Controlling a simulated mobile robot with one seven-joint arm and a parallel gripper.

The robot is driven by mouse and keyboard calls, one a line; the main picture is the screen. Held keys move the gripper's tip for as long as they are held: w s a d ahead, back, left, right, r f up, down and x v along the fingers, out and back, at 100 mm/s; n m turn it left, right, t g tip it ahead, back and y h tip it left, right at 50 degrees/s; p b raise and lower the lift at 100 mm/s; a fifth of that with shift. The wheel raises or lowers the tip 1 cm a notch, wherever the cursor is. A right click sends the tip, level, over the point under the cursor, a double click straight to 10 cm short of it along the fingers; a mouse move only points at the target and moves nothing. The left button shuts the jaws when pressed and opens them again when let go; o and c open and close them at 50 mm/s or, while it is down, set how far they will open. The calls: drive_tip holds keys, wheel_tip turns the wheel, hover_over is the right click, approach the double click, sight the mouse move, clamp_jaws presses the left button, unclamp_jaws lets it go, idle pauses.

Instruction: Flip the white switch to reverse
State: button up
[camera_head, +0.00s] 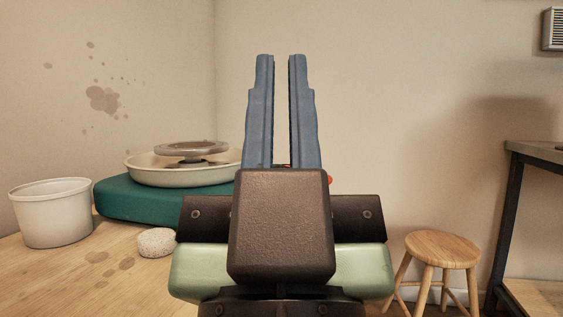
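The pottery wheel has a green body (130,197), a cream splash pan (150,170) and a grey wheel head (190,148). It stands on the wooden table at left centre. My gripper (281,58) points up and away in the middle of the picture, in front of the wheel's right part. Its two blue fingers are parallel with a narrow gap, and nothing shows between their tips. A small part of a red thing (329,180) shows just right of the finger bases. No white switch can be seen; my gripper hides the wheel's right side.
A white bucket (50,215) and a pale speckled sponge-like lump (156,242) are on the wooden table (60,285), left of my gripper. A wooden stool (442,250) and a dark-framed table (512,200) stand at right. Stained walls close the back.

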wheel_tip(320, 180, up, 16)
drive_tip(key=p, duration=1.5)
drive_tip(key=shift+r, duration=0.1)
clamp_jaws()
drive_tip(key=shift+w+d, duration=0.1)
